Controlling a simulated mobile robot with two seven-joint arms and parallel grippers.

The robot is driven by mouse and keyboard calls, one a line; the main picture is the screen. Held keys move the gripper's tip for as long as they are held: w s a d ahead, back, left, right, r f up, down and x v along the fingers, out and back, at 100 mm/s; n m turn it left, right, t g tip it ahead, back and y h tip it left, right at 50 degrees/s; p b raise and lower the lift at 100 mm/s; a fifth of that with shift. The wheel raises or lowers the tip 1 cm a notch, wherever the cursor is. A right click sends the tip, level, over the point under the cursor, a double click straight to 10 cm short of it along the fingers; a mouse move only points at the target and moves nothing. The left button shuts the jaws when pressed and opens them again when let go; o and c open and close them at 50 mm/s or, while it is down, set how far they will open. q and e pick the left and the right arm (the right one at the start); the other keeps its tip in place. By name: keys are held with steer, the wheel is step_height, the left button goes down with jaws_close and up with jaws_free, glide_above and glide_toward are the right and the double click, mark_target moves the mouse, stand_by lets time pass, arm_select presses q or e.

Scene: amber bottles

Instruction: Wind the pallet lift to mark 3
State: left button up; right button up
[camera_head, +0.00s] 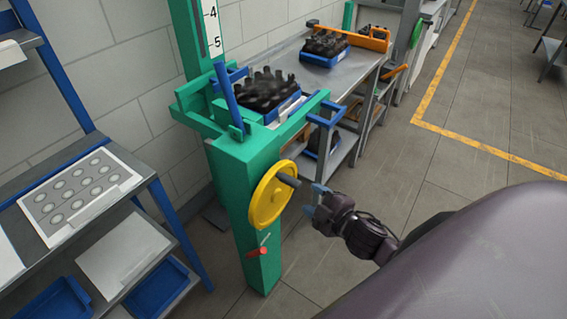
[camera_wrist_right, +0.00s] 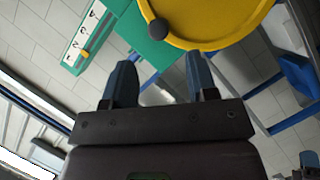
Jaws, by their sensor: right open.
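The green pallet lift (camera_head: 245,165) stands at the middle of the head view. Its yellow handwheel (camera_head: 271,203) has a dark handle knob (camera_head: 288,181) sticking out to the right. My right gripper (camera_head: 314,200) is open and empty, just right of the knob and apart from it. The right wrist view shows both fingers (camera_wrist_right: 161,80) spread, with the wheel (camera_wrist_right: 220,25) and knob (camera_wrist_right: 158,28) beyond them. A white scale (camera_head: 209,28) shows 4 and 5; its upper part is cut off. My left gripper is out of view.
A blue crate of dark bottles (camera_head: 268,112) sits on the lift; another blue crate (camera_head: 325,59) stands on the grey table behind. A red-handled lever (camera_head: 258,251) is low on the post. Shelving (camera_head: 150,170) stands at left. The floor (camera_head: 470,165) at right is open.

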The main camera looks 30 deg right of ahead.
mark_target(290, 181)
steer(key=shift+w+a+n, duration=0.15)
steer(key=shift+w+n, duration=0.15)
steer(key=shift+w, duration=0.5)
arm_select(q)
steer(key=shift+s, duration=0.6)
arm_select(e)
steer(key=x, duration=0.8)
steer(key=shift+w+f, duration=0.15)
steer(key=shift+w, duration=0.15)
steer(key=shift+c, duration=0.2)
jaws_close()
